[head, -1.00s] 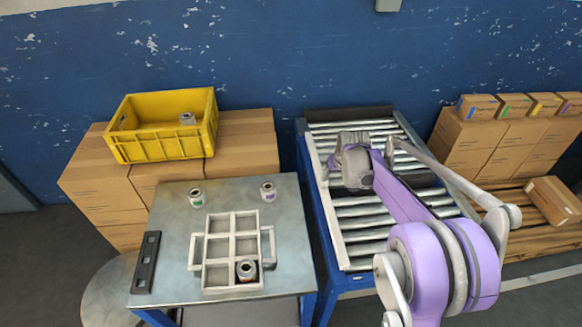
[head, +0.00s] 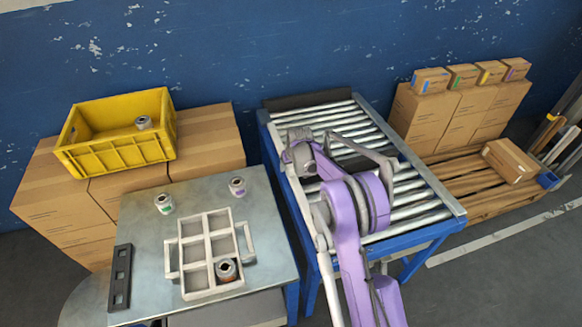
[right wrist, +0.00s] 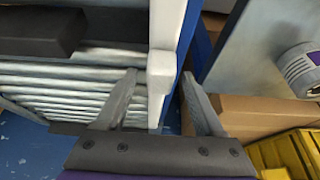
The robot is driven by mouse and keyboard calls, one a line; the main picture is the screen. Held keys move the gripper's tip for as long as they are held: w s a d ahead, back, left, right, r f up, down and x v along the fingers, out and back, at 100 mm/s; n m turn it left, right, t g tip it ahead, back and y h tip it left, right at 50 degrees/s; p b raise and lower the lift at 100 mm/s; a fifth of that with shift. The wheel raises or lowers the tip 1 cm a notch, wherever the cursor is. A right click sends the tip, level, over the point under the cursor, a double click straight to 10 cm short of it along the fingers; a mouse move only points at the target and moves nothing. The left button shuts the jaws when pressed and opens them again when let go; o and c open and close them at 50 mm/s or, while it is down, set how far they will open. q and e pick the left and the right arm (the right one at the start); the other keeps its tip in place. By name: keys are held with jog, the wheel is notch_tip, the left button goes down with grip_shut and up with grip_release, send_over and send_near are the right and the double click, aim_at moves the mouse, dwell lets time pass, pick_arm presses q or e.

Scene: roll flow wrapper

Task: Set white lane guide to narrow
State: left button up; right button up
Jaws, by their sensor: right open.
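The white lane guide (head: 292,198) is a long pale rail along the left side of the roller conveyor (head: 420,208) in the head view. In the right wrist view the guide (right wrist: 167,25) runs down the middle, with a small white block (right wrist: 160,71) on it. My right gripper (right wrist: 158,88) is open there, one finger to each side of the guide, and I see no clear contact. In the head view my right gripper (head: 290,157) is over the left part of the conveyor, its fingertips largely hidden by my arm. My left gripper is out of view.
Left of the conveyor stands a metal table (head: 262,215) with a divided tray (head: 205,247), cans and a black slotted bar (head: 120,277). A yellow crate (head: 118,152) sits on cartons behind it. A pallet (head: 462,205) with boxes stands on the right.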

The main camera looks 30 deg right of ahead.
jog(key=shift+w+f, duration=0.1)
jog(key=shift+f, duration=0.1)
grip_shut()
dwell(0.3)
dwell(1.1)
